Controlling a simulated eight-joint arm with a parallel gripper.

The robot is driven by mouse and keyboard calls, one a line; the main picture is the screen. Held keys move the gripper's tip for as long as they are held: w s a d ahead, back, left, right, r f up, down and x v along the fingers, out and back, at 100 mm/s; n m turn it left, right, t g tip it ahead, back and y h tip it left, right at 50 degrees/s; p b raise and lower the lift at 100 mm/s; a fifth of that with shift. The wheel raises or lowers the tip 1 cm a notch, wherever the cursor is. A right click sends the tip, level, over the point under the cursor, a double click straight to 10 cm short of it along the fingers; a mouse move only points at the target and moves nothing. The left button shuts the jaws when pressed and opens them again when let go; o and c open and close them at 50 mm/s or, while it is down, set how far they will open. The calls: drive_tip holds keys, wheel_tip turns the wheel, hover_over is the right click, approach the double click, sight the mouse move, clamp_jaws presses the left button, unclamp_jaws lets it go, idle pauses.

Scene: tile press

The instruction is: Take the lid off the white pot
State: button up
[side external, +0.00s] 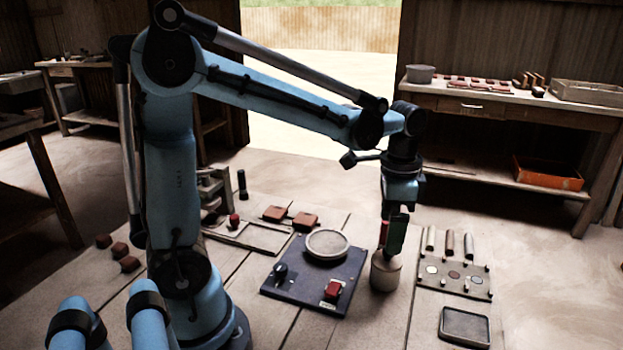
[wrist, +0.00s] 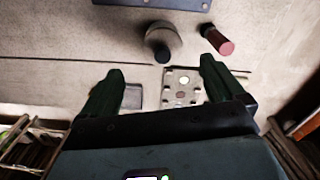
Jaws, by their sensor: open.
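My gripper (side external: 391,250) is open and points down close over the pot, hiding the lid's top in the side view. In the wrist view my gripper (wrist: 161,68) has its two dark green fingers apart with nothing between them, and the knob appears just beyond the fingertips. I cannot tell whether a finger touches the lid.
A red-ended cylinder (wrist: 219,42) stands close to the pot. The blue panel (side external: 290,283) bears a round plate (side external: 327,243) and a red switch (side external: 333,289). A sample board (side external: 455,288) and a dark tray (side external: 465,325) lie to the right. Reddish blocks (side external: 305,220) lie behind the panel.

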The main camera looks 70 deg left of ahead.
drive_tip(key=shift+w+f, duration=0.15)
drive_tip(key=shift+f, duration=1.55)
drive_tip(key=shift+w+f, duration=0.15)
drive_tip(key=shift+f, duration=1.5)
drive_tip(key=c, duration=1.1)
